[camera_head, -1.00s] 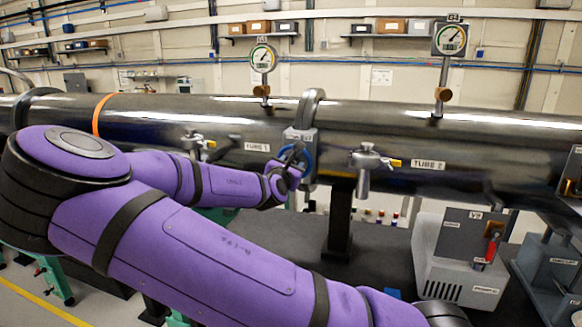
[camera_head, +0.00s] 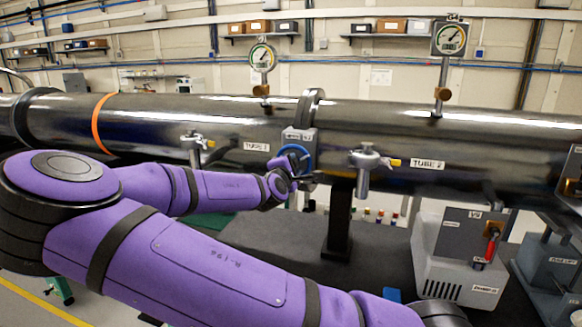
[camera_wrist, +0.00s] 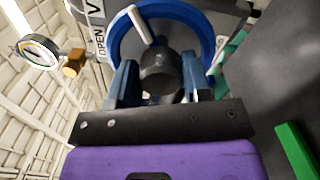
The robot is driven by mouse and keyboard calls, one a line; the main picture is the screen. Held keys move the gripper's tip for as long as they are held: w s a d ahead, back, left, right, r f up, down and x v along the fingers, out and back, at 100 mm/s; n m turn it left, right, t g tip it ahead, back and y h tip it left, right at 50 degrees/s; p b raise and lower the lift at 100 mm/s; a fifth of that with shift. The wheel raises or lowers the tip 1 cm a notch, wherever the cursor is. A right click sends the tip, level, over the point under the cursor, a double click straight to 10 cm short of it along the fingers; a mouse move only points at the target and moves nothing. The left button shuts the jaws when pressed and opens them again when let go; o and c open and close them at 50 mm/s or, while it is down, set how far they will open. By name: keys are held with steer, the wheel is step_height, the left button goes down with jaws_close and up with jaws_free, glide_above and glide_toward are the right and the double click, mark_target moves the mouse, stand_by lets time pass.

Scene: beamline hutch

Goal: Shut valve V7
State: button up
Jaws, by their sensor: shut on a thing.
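A blue handwheel (camera_wrist: 208,30) with a white handle (camera_wrist: 141,25) and a dark round hub (camera_wrist: 160,73) fills the top of the wrist view. The label beside it shows "V" and "OPEN" (camera_wrist: 100,40), with the rest cut off. In the head view, the handwheel (camera_head: 305,152) sits on a grey valve body (camera_head: 299,136) between the two tubes. My gripper (camera_wrist: 158,88) has its fingers on both sides of the hub and is shut on it. In the head view my gripper (camera_head: 290,174) partly covers the wheel's lower part.
Tube 1 (camera_head: 225,120) and tube 2 (camera_head: 450,140) run across behind my arm. A tap with a yellow tip (camera_head: 364,165) hangs just right of the wheel. A grey unit with a red lever (camera_head: 491,247) stands at the right. Gauges (camera_head: 262,58) rise above the tubes.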

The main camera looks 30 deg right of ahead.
steer(key=m, duration=0.7)
steer(key=shift+f, duration=0.15)
steer(key=m, duration=0.7)
steer(key=shift+m, duration=0.3)
steer(key=m, duration=0.4)
steer(key=shift+f+m, duration=0.1)
steer(key=shift+m, duration=0.2)
steer(key=m, duration=0.4)
steer(key=shift+a+m, duration=0.1)
steer(key=shift+m, duration=0.3)
steer(key=o, duration=0.9)
steer(key=shift+w, duration=0.1)
